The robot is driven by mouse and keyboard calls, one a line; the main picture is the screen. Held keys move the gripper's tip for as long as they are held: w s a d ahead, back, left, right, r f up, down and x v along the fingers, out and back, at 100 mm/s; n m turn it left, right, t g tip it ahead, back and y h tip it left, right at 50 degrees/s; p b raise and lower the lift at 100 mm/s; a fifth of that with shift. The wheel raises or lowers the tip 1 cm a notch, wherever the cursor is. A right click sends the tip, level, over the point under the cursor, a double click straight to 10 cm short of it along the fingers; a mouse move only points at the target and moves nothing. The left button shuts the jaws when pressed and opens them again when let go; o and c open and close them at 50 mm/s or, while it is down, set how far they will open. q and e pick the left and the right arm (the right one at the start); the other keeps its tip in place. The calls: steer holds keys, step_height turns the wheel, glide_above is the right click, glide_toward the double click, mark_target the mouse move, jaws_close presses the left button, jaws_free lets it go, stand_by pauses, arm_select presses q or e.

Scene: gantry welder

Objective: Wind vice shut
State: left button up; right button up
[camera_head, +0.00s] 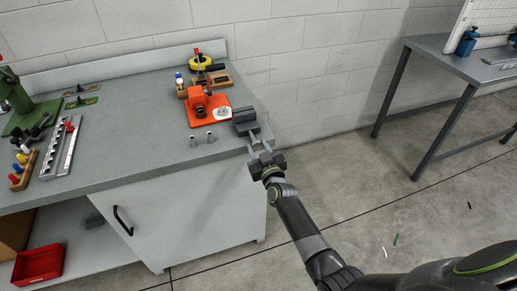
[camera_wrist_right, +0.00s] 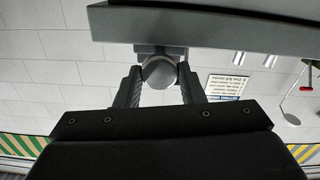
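The grey vice (camera_head: 245,120) is fixed at the right front corner of the workbench. My right gripper (camera_head: 261,148) is at the vice's front end, just off the bench edge. In the right wrist view, a round grey end of the vice screw (camera_wrist_right: 159,72) lies between the two fingers of my right gripper (camera_wrist_right: 160,82). The fingers stand apart on either side of it, with slim gaps showing, so it does not look gripped. The vice's jaw opening is too small to judge. My left gripper is not in view.
An orange machine (camera_head: 202,105) and two small metal cylinders (camera_head: 201,138) are left of the vice on the workbench (camera_head: 140,150). A green press (camera_head: 14,95) and a metal rail (camera_head: 62,150) stand further left.

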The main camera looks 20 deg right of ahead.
steer(key=c, duration=0.3)
steer(key=shift+c, duration=0.2)
steer(key=m, duration=0.5)
steer(key=shift+m, duration=0.3)
steer(key=m, duration=0.4)
steer(key=shift+d+b, duration=0.1)
steer(key=shift+b, duration=0.2)
steer(key=m, duration=0.4)
steer(key=shift+f, duration=0.1)
steer(key=m, duration=0.6)
steer(key=shift+b, duration=0.35)
steer(key=m, duration=0.7)
steer(key=shift+f, duration=0.15)
steer(key=shift+m, duration=0.3)
